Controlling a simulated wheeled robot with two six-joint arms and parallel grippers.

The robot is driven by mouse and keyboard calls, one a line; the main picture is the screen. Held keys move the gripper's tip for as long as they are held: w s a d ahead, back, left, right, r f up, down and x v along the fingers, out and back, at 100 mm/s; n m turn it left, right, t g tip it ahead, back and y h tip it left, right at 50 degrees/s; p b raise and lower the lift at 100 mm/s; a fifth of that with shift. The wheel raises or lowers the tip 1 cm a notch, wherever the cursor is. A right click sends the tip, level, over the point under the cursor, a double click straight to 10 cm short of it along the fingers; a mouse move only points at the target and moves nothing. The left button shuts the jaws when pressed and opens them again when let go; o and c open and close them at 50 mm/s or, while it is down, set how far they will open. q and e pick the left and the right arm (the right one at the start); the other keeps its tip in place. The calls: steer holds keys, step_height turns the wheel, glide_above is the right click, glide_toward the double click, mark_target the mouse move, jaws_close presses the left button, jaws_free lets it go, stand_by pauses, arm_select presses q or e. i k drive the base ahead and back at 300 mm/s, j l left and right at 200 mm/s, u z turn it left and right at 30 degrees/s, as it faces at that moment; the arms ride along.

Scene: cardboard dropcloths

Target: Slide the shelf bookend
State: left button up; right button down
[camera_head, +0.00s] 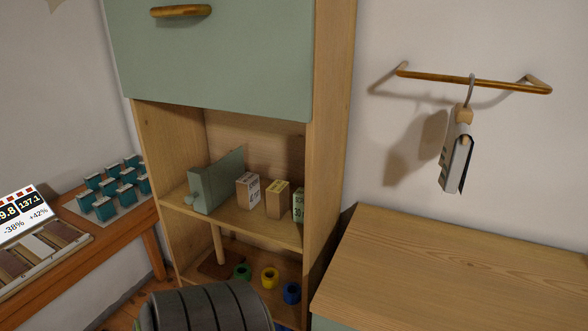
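The bookend (222,181) is a grey-green upright plate on the middle shelf (240,220) of the wooden cabinet. It stands toward the shelf's left side, with a small rounded pale piece at its lower left. A pale box with printed numbers stands just right of it (248,191), then a tan box (278,199). A greenish box (299,205) is partly hidden by the cabinet's right side panel. Neither of my grippers is in view.
A green flap door (220,60) with a wooden handle covers the cabinet's upper part. Coloured rings (269,278) sit below the shelf. A wooden counter (450,270) stands at right, under a wall rail (470,81) with a hanging clip. A side table (110,232) is at left.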

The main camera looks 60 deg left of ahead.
mark_target(209, 186)
steer(key=u, duration=2.75)
